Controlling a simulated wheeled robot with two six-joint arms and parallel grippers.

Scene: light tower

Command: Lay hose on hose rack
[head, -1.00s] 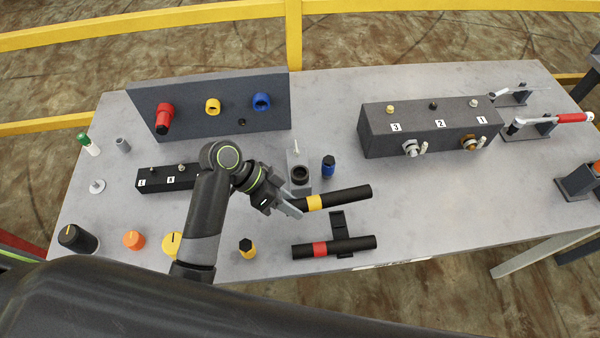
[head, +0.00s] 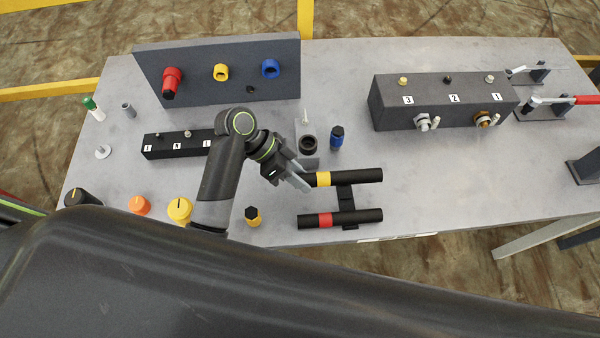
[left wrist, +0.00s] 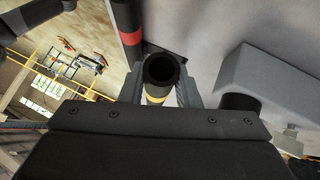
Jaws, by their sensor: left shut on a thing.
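A black hose with a yellow band (head: 350,176) is held at its left end by my left gripper (head: 303,178), which is shut on it. It lies level across the far end of the dark hose rack (head: 346,198); I cannot tell whether it touches the rack. A second black hose with a red band (head: 350,217) lies across the near end of the rack, roughly parallel. In the left wrist view, the held hose's open end (left wrist: 161,70) shows between the fingers, and the red-banded hose (left wrist: 130,36) is beyond, at the upper left. My right gripper is not in view.
A grey block with a dark socket (head: 308,146) and a blue-topped black plug (head: 337,138) stand just behind the held hose. A yellow-and-black plug (head: 253,216) stands to the left of the rack. The table (head: 440,190) is clear to the right.

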